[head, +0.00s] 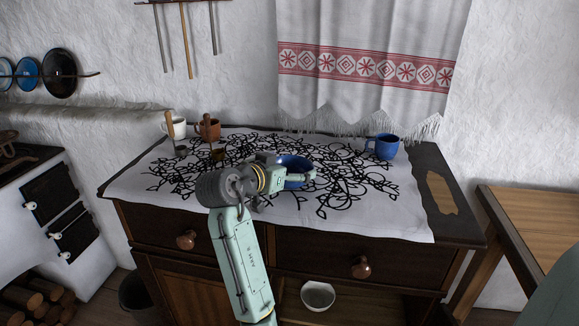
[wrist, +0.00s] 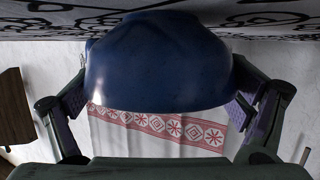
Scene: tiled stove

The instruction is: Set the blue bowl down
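The blue bowl (head: 294,163) is over the patterned white cloth on the dresser, partly hidden behind my gripper (head: 302,178) in the head view. In the wrist view the picture is upside down, and the dark blue bowl (wrist: 160,65) fills the middle between the two fingers of my gripper (wrist: 161,85). Both fingertips lie against opposite sides of the bowl, so the gripper looks shut on it. The bowl's base is close to the cloth (wrist: 45,22); I cannot tell whether it touches.
A blue mug (head: 383,147) stands to the right on the cloth (head: 400,215). A white bowl (head: 318,295) sits on the shelf below. A patterned towel (head: 365,65) hangs behind.

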